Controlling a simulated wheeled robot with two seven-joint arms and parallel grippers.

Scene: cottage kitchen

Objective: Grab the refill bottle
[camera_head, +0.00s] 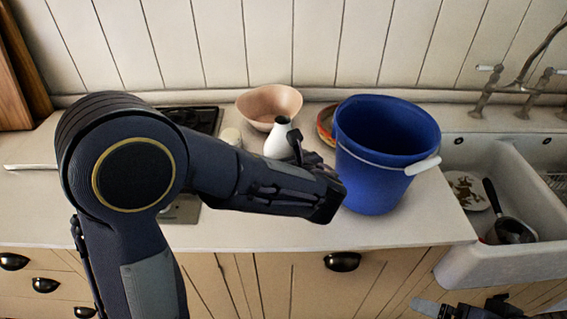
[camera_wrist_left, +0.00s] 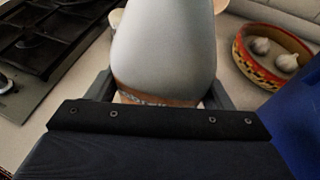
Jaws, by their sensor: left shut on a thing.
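The refill bottle (camera_head: 278,142) is white with a dark top and a rounded body. It is upright over the counter left of the blue bucket. My left gripper (camera_head: 302,150) reaches it from the front right and is shut on it. In the left wrist view the pale bottle (camera_wrist_left: 165,52) fills the space between the two fingers, with a brown band low on it. Its base is hidden, so I cannot tell whether it touches the counter. Part of my right gripper (camera_head: 468,308) shows at the bottom right edge, and its jaws are unclear.
A blue bucket (camera_head: 372,170) with a white handle stands close to the right. A pink bowl (camera_head: 268,104) is behind the bottle. A patterned bowl (camera_wrist_left: 262,62) holds garlic. A stove (camera_wrist_left: 50,35) lies left. A sink (camera_head: 520,262) is at right. The front counter is clear.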

